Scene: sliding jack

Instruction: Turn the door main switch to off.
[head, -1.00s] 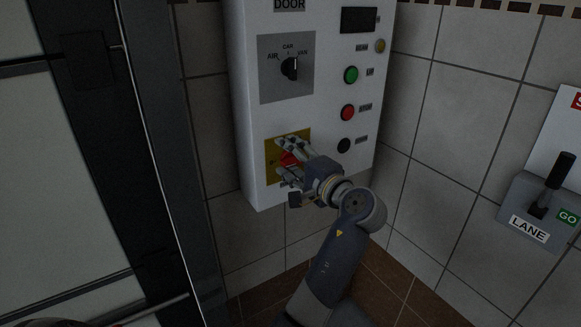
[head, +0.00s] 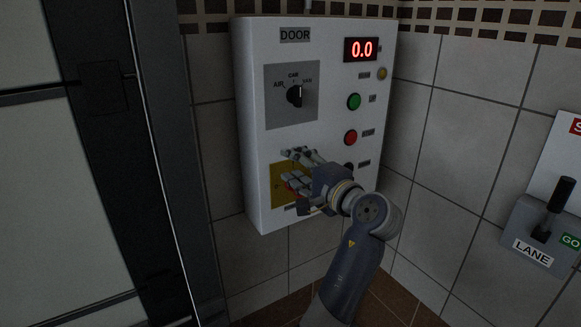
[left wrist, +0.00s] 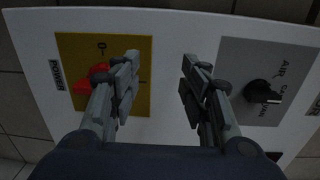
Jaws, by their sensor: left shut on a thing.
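The door main switch is a red handle (left wrist: 97,76) on a yellow plate (left wrist: 118,55) marked POWER, low on the white DOOR box. In the head view the plate (head: 277,177) is partly covered by my left gripper (head: 297,168). The exact contact and the handle's angle cannot be made out. My right gripper is not in view.
The white box (head: 249,140) also carries a black selector knob (head: 295,95), a green button (head: 354,102), a red button (head: 350,138) and a lit display (head: 361,50) reading 0.0. A LANE lever (head: 559,195) is at the right. A dark door frame stands at the left.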

